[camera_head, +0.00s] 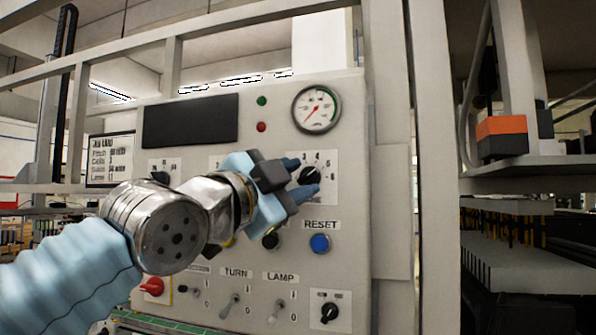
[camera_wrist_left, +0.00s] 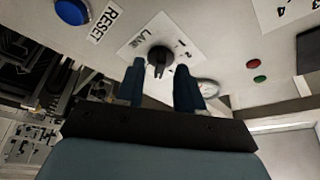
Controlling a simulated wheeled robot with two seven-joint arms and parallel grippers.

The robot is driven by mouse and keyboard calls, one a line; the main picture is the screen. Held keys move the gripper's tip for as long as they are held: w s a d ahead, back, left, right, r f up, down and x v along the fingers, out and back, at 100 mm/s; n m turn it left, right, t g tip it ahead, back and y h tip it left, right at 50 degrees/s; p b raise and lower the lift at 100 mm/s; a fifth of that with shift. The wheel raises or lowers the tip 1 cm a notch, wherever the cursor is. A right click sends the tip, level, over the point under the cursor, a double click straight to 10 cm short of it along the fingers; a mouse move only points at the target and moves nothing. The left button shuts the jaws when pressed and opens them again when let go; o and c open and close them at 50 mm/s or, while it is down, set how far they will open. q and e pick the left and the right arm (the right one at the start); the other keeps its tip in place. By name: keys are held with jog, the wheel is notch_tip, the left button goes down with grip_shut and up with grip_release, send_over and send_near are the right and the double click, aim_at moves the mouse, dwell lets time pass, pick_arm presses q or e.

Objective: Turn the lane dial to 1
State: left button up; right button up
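The lane dial (camera_head: 309,174) is a black knob on a white numbered plate on the grey control panel, below the gauge. It also shows in the left wrist view (camera_wrist_left: 160,55), with the word LANE beside it. My left gripper (camera_head: 304,177) is open at the dial. In the left wrist view its two dark blue fingers (camera_wrist_left: 160,75) stand apart on either side of the knob's grip bar, with a gap on each side. The fingers hide part of the plate, and I cannot read the dial's setting for sure. My right gripper is in neither view.
A blue RESET button (camera_head: 320,243) sits below the dial, and a round gauge (camera_head: 316,109) sits above it. Toggle switches (camera_head: 230,306) and a small black knob (camera_head: 330,312) line the panel's lower part. A gantry post (camera_head: 436,150) stands right of the panel.

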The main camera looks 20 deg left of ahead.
pick_arm(q)
jog(key=shift+w+d+r, duration=0.1)
jog(key=shift+w+d, duration=0.05)
jog(key=shift+w, duration=0.3)
jog(key=shift+c, duration=0.3)
grip_shut()
